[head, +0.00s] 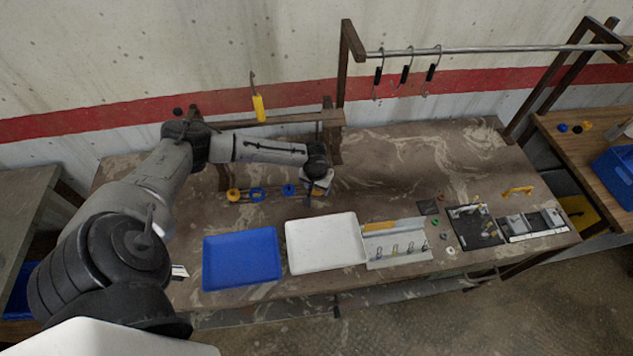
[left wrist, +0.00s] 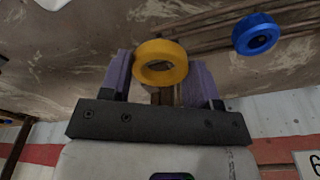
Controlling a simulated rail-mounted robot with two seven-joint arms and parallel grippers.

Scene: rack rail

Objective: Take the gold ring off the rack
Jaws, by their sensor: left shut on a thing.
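My left gripper (head: 318,188) is at the right end of the low ring rack on the bench. In the left wrist view its two purple fingers (left wrist: 157,80) are shut on a gold ring (left wrist: 160,50), one finger at each side. I cannot tell whether the ring still touches the rack (left wrist: 215,24). A blue ring (left wrist: 255,34) is beside it on the rack, also seen in the head view (head: 289,189). Another blue ring (head: 258,193) and an orange-yellow ring (head: 233,194) sit further left. My right gripper is not in view.
A blue tray (head: 241,258) and a white tray (head: 325,243) lie in front of the rack. A board with hooks (head: 397,250) and small fixtures are to the right. Behind stands a frame with a rail (head: 490,49) and hanging hooks. The bench's back right is clear.

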